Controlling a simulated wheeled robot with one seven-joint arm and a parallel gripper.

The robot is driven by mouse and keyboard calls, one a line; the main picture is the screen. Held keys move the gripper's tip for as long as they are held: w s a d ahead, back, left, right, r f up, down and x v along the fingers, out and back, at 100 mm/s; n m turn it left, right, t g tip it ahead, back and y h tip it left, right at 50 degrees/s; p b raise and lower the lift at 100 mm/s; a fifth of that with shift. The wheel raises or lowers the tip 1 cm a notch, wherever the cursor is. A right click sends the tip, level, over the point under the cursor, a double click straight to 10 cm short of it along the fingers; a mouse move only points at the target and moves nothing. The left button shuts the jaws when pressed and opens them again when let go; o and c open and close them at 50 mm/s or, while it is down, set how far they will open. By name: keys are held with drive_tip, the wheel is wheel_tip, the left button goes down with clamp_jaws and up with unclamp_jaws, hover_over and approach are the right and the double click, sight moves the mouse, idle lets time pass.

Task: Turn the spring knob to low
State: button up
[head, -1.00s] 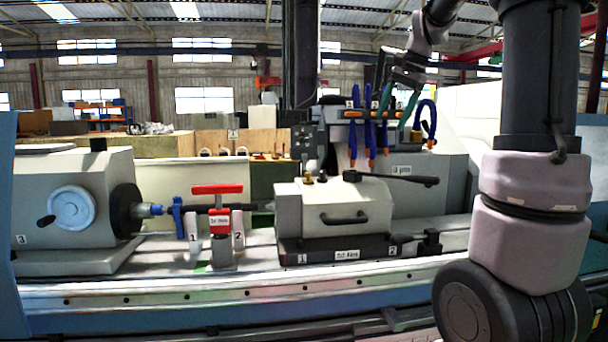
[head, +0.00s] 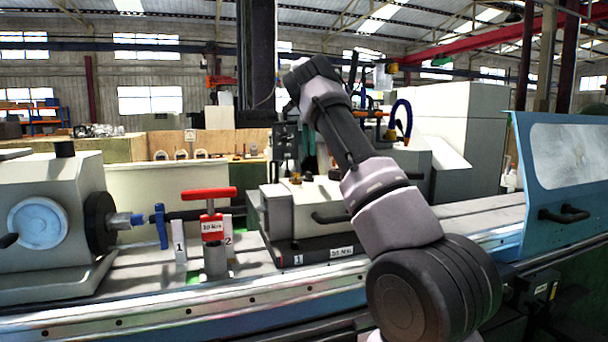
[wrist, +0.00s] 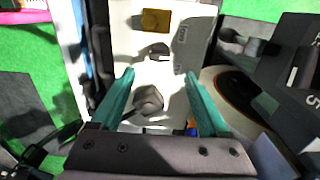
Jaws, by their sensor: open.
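The grey tailstock-like housing (head: 278,208) stands on the machine bed in the head view, partly hidden by my arm, with small brass-coloured knobs (head: 296,178) on top. In the wrist view my gripper (wrist: 160,75) is open, with two teal fingers spread over a pale top surface (wrist: 185,65). A grey faceted knob (wrist: 148,102) lies between the fingers, nearer the palm. A yellow knob (wrist: 155,20) sits farther out, beyond the fingertips. Neither is gripped.
A red-handled stand (head: 212,230) is left of the housing. The blue handwheel (head: 38,224) is on the left headstock. Hoses (head: 401,118) hang behind my arm. In the wrist view a dark block marked 5 (wrist: 302,75) lies right, and a round dark part (wrist: 238,92) lies beside the right finger.

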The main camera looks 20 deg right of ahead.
sight(309, 172)
wheel_tip(309, 172, down, 10)
drive_tip(key=shift+r, duration=0.1)
idle(0.4)
clamp_jaws()
